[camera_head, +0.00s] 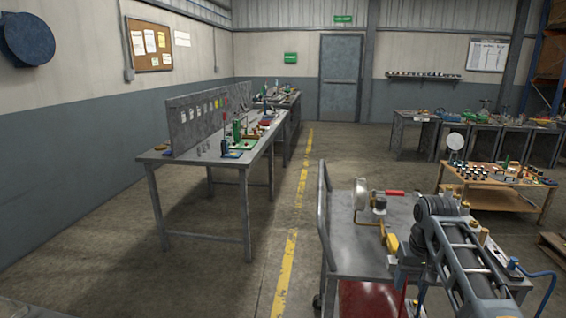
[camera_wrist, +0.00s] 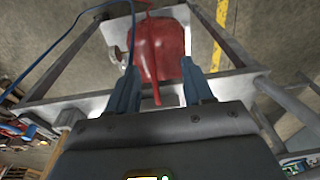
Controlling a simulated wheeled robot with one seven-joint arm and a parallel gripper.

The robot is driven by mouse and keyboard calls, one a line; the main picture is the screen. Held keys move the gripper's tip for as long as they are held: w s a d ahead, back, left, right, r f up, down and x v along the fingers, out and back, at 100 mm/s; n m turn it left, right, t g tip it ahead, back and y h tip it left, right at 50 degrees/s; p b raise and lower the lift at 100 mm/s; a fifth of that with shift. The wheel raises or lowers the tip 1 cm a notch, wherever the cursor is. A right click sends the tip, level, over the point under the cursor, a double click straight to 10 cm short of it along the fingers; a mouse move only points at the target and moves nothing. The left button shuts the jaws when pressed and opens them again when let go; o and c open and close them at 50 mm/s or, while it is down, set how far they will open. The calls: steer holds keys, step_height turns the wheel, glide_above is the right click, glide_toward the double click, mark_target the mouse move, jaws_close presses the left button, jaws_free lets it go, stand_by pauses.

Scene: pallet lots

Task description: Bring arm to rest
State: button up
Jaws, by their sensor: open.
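My arm (camera_head: 455,240) reaches over the right side of a grey metal cart in the head view. Beyond the fingers are a red tank (camera_wrist: 155,45) and the cart's metal frame. I cannot tell whether the fingers touch anything. The fingertips are not clear in the head view.
The cart (camera_head: 345,228) carries a round gauge-like part and a red-handled tool (camera_head: 395,192). A long workbench (camera_head: 205,158) stands left of the yellow floor line (camera_head: 284,272). A wooden table (camera_head: 490,182) with small parts stands right. A blue hose (camera_wrist: 65,65) crosses the wrist view.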

steer(key=s+a+f+t, duration=0.3)
steer(key=s+a+f, duration=0.1)
steer(key=s+f, duration=0.5)
steer(key=s+a+f+t, duration=0.2)
steer(key=s+a+f, duration=0.2)
steer(key=s+f, duration=0.6)
steer(key=s+a+r+t, duration=0.2)
steer(key=s+r+t, duration=0.1)
steer(key=s, duration=1.5)
steer(key=s+r+n+t, duration=0.1)
steer(key=s+r+t, duration=0.2)
steer(key=s+r, duration=1.1)
steer(key=shift+r+t, duration=0.4)
steer(key=shift+r, duration=0.15)
steer(key=s+r, duration=0.1)
steer(key=r, duration=0.2)
steer(key=s+r+t, duration=0.1)
steer(key=s+r, duration=0.1)
steer(key=r, duration=0.2)
steer(key=s+r+t, duration=0.1)
steer(key=r, duration=0.2)
steer(key=shift+s+d+r+n, duration=0.1)
steer(key=shift+s+r+n, duration=0.2)
steer(key=shift+r, duration=0.1)
